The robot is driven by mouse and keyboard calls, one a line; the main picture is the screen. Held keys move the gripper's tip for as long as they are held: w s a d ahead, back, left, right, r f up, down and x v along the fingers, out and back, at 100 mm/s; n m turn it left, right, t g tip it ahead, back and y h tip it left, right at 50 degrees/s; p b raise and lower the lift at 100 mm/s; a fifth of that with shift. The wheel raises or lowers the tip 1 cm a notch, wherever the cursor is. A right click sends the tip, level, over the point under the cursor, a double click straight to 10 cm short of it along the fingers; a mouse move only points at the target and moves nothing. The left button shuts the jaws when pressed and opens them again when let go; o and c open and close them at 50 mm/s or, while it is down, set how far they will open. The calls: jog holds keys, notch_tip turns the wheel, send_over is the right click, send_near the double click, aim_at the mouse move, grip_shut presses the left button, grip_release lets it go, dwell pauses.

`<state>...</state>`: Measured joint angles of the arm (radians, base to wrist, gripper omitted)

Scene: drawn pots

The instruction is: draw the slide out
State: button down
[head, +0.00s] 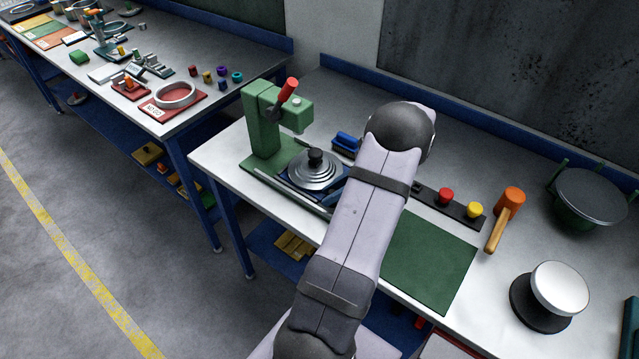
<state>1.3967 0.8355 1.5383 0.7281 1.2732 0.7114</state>
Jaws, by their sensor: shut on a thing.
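A green press (263,125) with a red-tipped lever (289,88) stands on the near bench. At its foot is a dark blue slide (290,184). It carries a stepped silver disc (313,172) with a black knob on top. A pale rail (285,192) runs along the front edge of the green base. The slide sits in front of the press column, and its right end is hidden behind my arm. My gripper is hidden behind my arm, so its place on the slide does not show.
A blue brush-like block (346,143) lies behind the disc. To the right are a black strip (460,211) with red and yellow knobs, an orange mallet (506,209), a green mat (430,262) and a white-topped round thing (560,288). The green mat is bare.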

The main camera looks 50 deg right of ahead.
jog(key=s+p, duration=0.1)
jog(key=s, duration=1)
jog(key=shift+s, duration=0.1)
jog(key=c, duration=1.8)
grip_release()
jog(key=shift+c, duration=0.2)
jog(key=shift+s, duration=0.2)
jog(key=shift+w, duration=0.15)
jog(key=shift+d+r, duration=0.1)
jog(key=shift+d, duration=0.05)
jog(key=shift+b+v, duration=1.45)
jog(key=shift+v, duration=2.2)
